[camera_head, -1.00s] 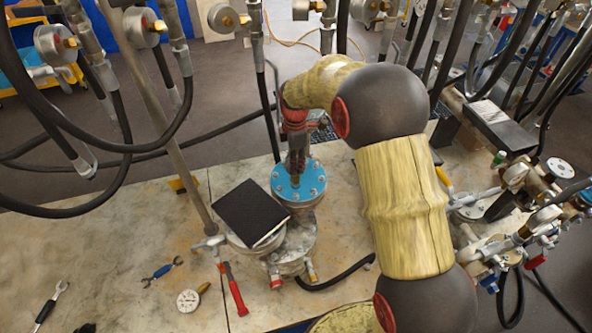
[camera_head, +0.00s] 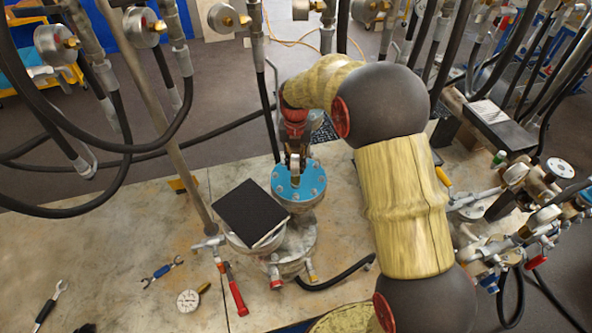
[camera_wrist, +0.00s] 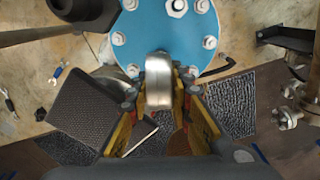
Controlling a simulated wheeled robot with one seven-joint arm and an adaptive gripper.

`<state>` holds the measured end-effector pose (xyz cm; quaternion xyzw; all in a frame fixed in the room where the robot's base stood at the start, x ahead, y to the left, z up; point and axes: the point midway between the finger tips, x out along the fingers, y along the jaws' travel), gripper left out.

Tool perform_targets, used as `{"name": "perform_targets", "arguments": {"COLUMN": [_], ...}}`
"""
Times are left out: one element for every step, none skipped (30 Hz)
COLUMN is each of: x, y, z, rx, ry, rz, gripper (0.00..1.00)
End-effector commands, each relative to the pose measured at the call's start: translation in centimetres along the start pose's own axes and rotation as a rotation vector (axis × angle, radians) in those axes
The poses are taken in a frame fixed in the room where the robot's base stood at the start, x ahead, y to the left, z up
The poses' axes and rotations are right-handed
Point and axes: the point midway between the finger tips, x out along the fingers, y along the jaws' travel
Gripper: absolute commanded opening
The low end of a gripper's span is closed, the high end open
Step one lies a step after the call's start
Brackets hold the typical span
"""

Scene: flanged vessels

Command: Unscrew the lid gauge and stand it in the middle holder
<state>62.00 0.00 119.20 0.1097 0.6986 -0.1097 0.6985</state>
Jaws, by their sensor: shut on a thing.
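The lid gauge (camera_head: 295,164) stands over the middle of the blue bolted lid (camera_head: 312,186) of a flanged vessel. My gripper (camera_head: 294,152) comes down from above and is shut on the gauge. In the wrist view the gauge (camera_wrist: 158,82) shows as a silver round case, edge-on between my gripper's fingers (camera_wrist: 158,100). The blue lid (camera_wrist: 190,38) lies below it. The gauge's stem is mostly hidden, so I cannot tell whether its thread is still engaged. I cannot pick out the middle holder in either view.
A black square pad (camera_head: 250,212) lies tilted beside the lid. A slanted pole (camera_head: 165,125) and hanging hoses (camera_head: 120,140) stand to the left.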

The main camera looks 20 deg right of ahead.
Motion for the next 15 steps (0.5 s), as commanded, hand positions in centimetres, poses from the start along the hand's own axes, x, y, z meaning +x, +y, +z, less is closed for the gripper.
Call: {"name": "perform_targets", "arguments": {"x": [-0.08, -0.08, -0.08, -0.08, -0.08, -0.08, -0.07, -0.07, -0.06, -0.05, -0.05, -0.04, -0.03, -0.03, -0.03], "y": [0.04, 0.04, 0.04, 0.04, 0.04, 0.04, 0.04, 0.04, 0.03, 0.03, 0.03, 0.02, 0.02, 0.02, 0.01], "z": [0.09, 0.09, 0.08, 0.08, 0.08, 0.08, 0.07, 0.06, 0.06, 0.05, 0.04, 0.04, 0.03, 0.03, 0.02], "rx": [-0.004, -0.004, -0.003, -0.002, -0.002, -0.002, -0.001, -0.001, -0.001, -0.001, 0.0, 0.0, 0.0, 0.0, 0.0], "ry": [-0.003, -0.003, -0.003, -0.003, -0.003, -0.002, -0.002, -0.002, -0.002, -0.002, -0.001, -0.001, -0.001, -0.001, -0.001], "rz": [0.001, 0.001, 0.001, 0.001, 0.001, 0.001, 0.001, 0.001, 0.001, 0.001, 0.001, 0.0, 0.0, 0.0, 0.0], "gripper": [0.0, 0.0, 0.0, 0.0, 0.22, 0.25, 0.26, 0.28, 0.3, 0.32, 0.34, 0.36, 0.38, 0.39, 0.42]}}
